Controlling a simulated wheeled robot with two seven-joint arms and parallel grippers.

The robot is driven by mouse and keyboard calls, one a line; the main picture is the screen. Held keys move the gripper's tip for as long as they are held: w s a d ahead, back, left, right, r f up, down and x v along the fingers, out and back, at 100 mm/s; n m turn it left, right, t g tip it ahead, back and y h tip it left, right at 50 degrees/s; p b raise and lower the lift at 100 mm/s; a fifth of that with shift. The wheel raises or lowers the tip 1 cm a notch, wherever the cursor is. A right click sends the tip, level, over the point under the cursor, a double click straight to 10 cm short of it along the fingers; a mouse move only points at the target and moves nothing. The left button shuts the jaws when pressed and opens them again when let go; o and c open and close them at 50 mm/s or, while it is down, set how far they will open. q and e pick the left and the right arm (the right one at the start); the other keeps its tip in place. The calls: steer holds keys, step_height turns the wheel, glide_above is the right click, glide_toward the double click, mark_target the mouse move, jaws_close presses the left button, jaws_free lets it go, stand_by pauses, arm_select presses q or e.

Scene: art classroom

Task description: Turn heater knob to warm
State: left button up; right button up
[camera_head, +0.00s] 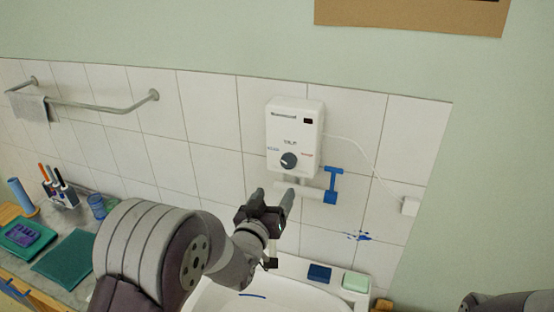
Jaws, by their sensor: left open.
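The white heater (294,120) is mounted on the tiled wall, a little right of centre. Its round dark knob (289,160) sits low on the front, with a blue mark to its left and a red mark to its right. The small markings are too small to read. My left gripper (273,197) is just below the heater, pointing up toward it. It is open, and it appears apart from the knob. Part of my right arm (510,302) shows at the lower right edge; its gripper does not show.
A blue tap handle (332,185) and white pipe are right of my left gripper. A white sink (262,299) lies below. A blue block (319,273) and a green block (356,281) rest on its ledge. A towel rail (100,106) and a cluttered counter are at left.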

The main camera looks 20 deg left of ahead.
mark_target(287, 164)
arm_select(q)
steer(key=w+p, duration=0.2)
steer(key=w, duration=0.1)
steer(key=w+p, duration=0.1)
steer(key=w, duration=0.3)
steer(key=w+p, duration=0.2)
steer(key=w, duration=0.2)
steer(key=shift+w+r+p, duration=0.25)
steer(key=shift+r+p, duration=0.05)
steer(key=shift+r, duration=0.05)
steer(key=shift+w+a, duration=0.2)
steer(key=shift+w, duration=0.05)
steer(key=shift+a, duration=0.2)
steer(key=shift+d+f, duration=0.1)
steer(key=shift+d, duration=0.05)
steer(key=shift+w+d, duration=0.1)
steer(key=shift+w, duration=0.05)
steer(key=c, duration=1.1)
steer(key=shift+o, duration=0.2)
arm_select(e)
steer(key=r, duration=0.4)
steer(key=a+r, duration=0.1)
steer(key=r, duration=0.1)
steer(key=shift+s, duration=0.2)
